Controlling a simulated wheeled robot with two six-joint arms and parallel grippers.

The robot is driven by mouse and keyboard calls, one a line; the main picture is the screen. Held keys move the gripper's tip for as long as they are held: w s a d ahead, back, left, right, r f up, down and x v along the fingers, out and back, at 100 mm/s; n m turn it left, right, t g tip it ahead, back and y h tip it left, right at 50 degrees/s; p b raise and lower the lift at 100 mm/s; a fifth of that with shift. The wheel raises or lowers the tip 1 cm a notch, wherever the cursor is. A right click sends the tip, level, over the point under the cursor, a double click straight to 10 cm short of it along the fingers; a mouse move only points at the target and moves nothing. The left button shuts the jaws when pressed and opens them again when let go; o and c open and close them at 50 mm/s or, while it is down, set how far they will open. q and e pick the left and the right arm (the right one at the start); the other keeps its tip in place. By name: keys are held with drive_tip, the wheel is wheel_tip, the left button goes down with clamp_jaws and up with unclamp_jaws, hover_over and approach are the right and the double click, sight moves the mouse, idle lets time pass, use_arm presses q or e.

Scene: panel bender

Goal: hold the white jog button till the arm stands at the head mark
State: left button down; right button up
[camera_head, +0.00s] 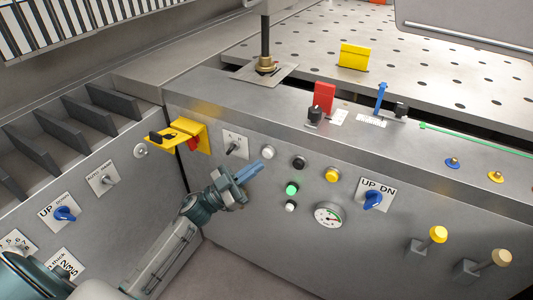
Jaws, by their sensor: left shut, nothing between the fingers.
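A round white button (267,152) sits at the top left of a button group on the grey front panel. A second, smaller white button (291,206) sits lower, below a green one. I cannot tell from any lettering which is the jog button. My left gripper (258,168) is shut and empty, its blue fingers pointing up and right just below the upper white button. I cannot tell whether the tips touch the panel. No arm or head mark can be made out for certain. My right gripper is out of view.
A yellow bracket (188,131) juts out at left. A blue UP/DN knob (373,198) and two levers (438,234) are at right.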

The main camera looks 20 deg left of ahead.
use_arm(q)
drive_tip(key=s, duration=0.3)
drive_tip(key=shift+s+a+p, duration=0.15)
drive_tip(key=shift+s+p, duration=0.2)
drive_tip(key=shift+p, duration=0.05)
idle(0.6)
